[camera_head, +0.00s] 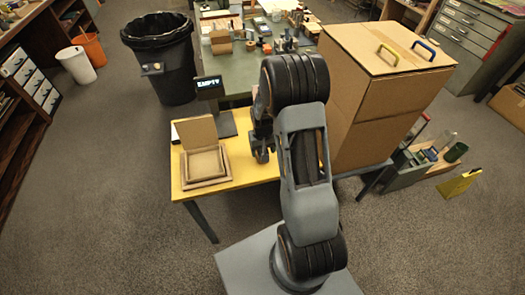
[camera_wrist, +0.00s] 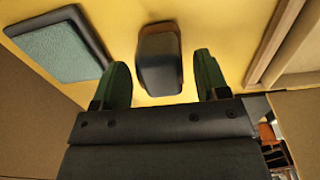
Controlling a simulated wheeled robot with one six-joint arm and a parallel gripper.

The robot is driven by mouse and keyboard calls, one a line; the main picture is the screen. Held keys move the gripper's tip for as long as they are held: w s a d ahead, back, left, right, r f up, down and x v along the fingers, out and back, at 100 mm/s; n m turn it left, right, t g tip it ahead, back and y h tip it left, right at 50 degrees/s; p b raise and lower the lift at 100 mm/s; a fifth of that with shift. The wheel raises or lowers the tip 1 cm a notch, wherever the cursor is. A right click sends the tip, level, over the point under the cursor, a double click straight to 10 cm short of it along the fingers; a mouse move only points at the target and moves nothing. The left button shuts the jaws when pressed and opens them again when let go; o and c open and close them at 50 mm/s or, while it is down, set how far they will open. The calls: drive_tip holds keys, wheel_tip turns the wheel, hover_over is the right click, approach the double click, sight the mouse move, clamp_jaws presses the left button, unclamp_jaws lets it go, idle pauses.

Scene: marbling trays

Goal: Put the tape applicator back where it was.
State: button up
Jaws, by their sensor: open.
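A dark, rounded block (camera_wrist: 159,62), probably the tape applicator, is over the yellow table top in the wrist view. My gripper (camera_wrist: 161,68) is open, with one green finger on each side of the block and a visible gap on both sides. I cannot tell how far the block is below the fingertips. In the head view my gripper (camera_head: 262,150) is low over the yellow table (camera_head: 247,172), and my arm hides much of that spot.
A display reading EMPTY (camera_head: 209,87) stands at the table's back. A teal-topped dark pad (camera_wrist: 60,47) lies left in the wrist view. An open shallow cardboard box (camera_head: 199,129) is on the table's left.

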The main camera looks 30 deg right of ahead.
wheel_tip(320, 180, up, 11)
drive_tip(key=s+a+r+n+t, duration=0.1)
drive_tip(key=s+a+r, duration=0.4)
drive_tip(key=s, duration=0.3)
drive_tip(key=s+a+r+n+t, duration=0.1)
drive_tip(key=s+a+r+t, duration=0.1)
drive_tip(key=s+a+r, duration=0.2)
drive_tip(key=s+r, duration=0.2)
drive_tip(key=s, duration=0.1)
drive_tip(key=shift+s+a+r+t, duration=0.3)
drive_tip(key=shift+s+a+r, duration=0.05)
drive_tip(key=shift+s, duration=0.05)
drive_tip(key=shift+r, duration=0.1)
idle(0.6)
